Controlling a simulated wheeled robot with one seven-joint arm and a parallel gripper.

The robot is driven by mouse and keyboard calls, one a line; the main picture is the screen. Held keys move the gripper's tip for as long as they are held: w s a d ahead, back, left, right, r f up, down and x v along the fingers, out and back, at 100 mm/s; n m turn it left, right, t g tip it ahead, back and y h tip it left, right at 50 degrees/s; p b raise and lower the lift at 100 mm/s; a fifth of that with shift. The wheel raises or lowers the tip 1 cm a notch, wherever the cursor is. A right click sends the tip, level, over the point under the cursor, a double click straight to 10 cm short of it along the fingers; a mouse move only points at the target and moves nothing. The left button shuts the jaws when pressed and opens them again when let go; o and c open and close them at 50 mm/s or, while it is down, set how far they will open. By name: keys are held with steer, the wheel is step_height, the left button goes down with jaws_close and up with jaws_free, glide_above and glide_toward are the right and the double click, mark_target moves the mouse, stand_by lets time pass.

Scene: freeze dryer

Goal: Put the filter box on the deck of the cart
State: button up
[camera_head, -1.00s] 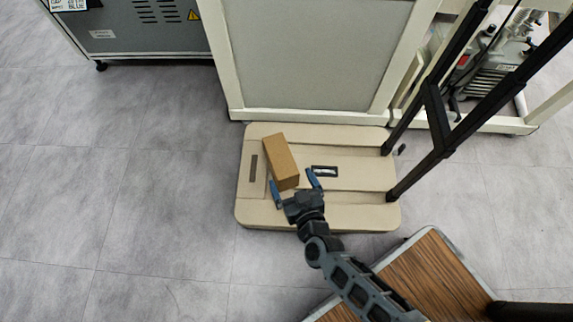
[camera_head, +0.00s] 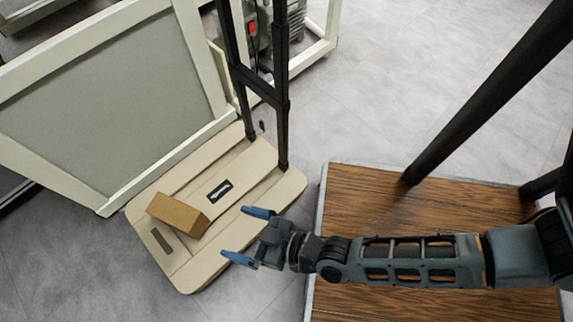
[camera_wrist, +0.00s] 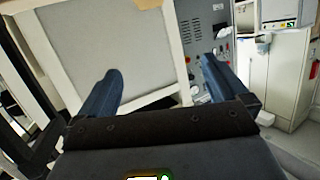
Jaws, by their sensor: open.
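The filter box, a plain brown cardboard box (camera_head: 178,214), lies on the beige deck of the cart (camera_head: 262,172) in the head view, toward the deck's left part. The cart has a black upright handle (camera_head: 281,110) at its far right side. My gripper (camera_head: 248,235) is open and empty, to the right of the box and apart from it, over the near right edge of the deck. In the wrist view my gripper's blue fingers (camera_wrist: 158,85) are spread with nothing between them. The box is not clearly seen in the wrist view.
A large cream-framed grey panel (camera_head: 100,110) stands right behind the deck. A wood-topped platform (camera_head: 350,195) with a black post is at the right, under my arm. Grey floor (camera_head: 385,70) is clear behind it. Grey equipment with controls (camera_wrist: 205,40) shows in the wrist view.

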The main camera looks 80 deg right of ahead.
steer(key=s+d+r+n+y, duration=0.1)
steer(key=s+r, duration=0.5)
steer(key=r, duration=0.6)
steer(key=s+d+r+n+y, duration=0.1)
steer(key=s+d+r, duration=0.3)
steer(key=r, duration=0.9)
steer(key=shift+s+n, duration=0.3)
steer(key=shift+s, duration=0.85)
